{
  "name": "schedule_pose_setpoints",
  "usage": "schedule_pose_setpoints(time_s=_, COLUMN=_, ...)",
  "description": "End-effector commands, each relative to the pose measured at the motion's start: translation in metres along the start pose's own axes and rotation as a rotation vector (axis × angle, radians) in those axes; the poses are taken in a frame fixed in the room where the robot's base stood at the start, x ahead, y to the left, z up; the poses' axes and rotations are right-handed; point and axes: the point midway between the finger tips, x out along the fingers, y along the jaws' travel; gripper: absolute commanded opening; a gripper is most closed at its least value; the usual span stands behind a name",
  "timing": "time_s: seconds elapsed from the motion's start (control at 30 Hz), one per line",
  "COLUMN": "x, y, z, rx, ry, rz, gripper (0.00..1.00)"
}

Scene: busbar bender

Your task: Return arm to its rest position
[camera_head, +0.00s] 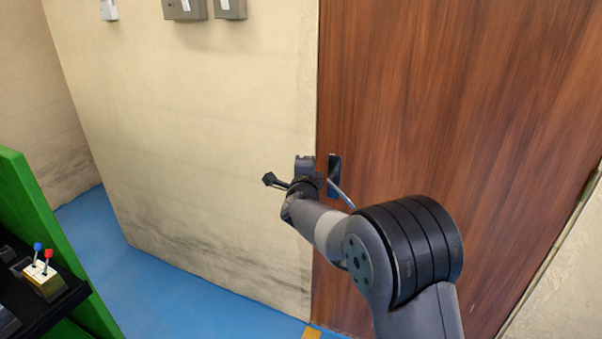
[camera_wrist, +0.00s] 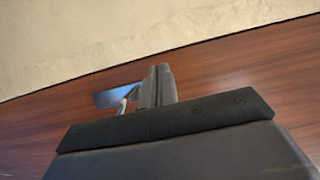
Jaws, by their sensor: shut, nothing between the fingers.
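My arm reaches forward from the lower right of the head view toward a brown wood door (camera_head: 440,110). My gripper (camera_head: 305,163) is at the arm's far end, in front of the door's left edge. In the wrist view my gripper (camera_wrist: 158,86) has its fingers together with nothing between them. The door handle, a dark plate (camera_head: 334,172) with a silver lever, is just right of my gripper in the head view. The handle plate (camera_wrist: 118,96) also shows left of the fingers in the wrist view. I cannot tell whether the gripper touches the lever.
A cream wall (camera_head: 200,130) stands left of the door, with grey boxes (camera_head: 185,8) high on it. At the lower left is a green panel (camera_head: 40,230) beside a small control box (camera_head: 42,279) with blue and red levers. Blue floor (camera_head: 190,292) is clear between.

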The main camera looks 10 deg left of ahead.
Motion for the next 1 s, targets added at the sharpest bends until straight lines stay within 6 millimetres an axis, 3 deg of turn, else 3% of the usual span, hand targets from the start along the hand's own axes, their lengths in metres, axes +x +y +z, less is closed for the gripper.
schedule_pose_setpoints(time_s=0.23, x=-0.027, y=0.0, z=0.01, rx=0.0, ry=0.0, rz=0.0, gripper=0.0)
schedule_pose_setpoints(time_s=0.63, x=-0.03, y=0.001, z=0.011, rx=0.0, ry=0.0, rz=0.0, gripper=0.0)
schedule_pose_setpoints(time_s=0.77, x=-0.024, y=0.0, z=0.008, rx=0.0, ry=0.001, rz=0.0, gripper=0.0)
schedule_pose_setpoints(time_s=1.0, x=0.009, y=0.0, z=-0.004, rx=0.0, ry=0.003, rz=0.001, gripper=0.0)
